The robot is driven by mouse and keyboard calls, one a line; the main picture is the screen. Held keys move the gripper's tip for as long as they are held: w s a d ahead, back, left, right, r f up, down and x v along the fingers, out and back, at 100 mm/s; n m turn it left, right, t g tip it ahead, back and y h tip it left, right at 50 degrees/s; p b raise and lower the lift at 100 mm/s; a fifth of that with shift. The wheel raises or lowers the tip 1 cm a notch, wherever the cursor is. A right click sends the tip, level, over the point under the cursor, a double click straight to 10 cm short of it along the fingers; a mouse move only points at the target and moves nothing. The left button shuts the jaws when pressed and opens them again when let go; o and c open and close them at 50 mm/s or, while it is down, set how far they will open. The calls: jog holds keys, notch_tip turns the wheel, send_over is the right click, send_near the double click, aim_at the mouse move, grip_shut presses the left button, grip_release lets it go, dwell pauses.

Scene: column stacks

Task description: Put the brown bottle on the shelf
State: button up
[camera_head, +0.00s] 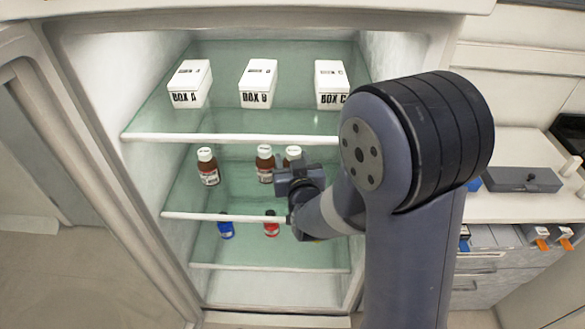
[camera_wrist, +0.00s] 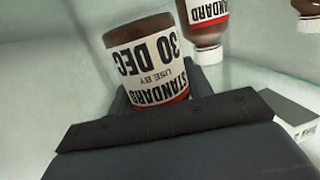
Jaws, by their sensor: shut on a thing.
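My gripper (camera_head: 297,180) is inside the open white cabinet, at the middle shelf (camera_head: 235,217). It is shut on a brown bottle (camera_head: 292,152) with a white cap. Its lower part is hidden behind my gripper in the head view. In the wrist view, which looks upside down, the held brown bottle (camera_wrist: 150,62) has a label reading STANDARD, USE BY 30 DEC. I cannot tell whether its base touches the shelf. Two similar brown bottles stand to its left, one close by (camera_head: 265,163) and one farther left (camera_head: 208,167).
On the shelf above (camera_head: 230,138) stand white boxes A (camera_head: 190,84), B (camera_head: 258,84) and C (camera_head: 331,85). A blue bottle (camera_head: 225,227) and a red bottle (camera_head: 271,224) stand lower down. The middle shelf has clear room between the left two brown bottles.

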notch_tip(320, 180, down, 2)
jog(key=shift+f, duration=0.15)
jog(key=shift+w+f+p, duration=0.1)
jog(key=shift+f+p, duration=0.5)
jog(key=shift+f+b, duration=0.25)
jog(key=shift+b, duration=0.1)
jog(key=o, duration=1.1)
jog(key=shift+r, duration=0.1)
jog(key=shift+r+p, duration=0.1)
jog(key=shift+p, duration=0.2)
jog(key=b+v, duration=0.3)
jog(key=v, duration=0.9)
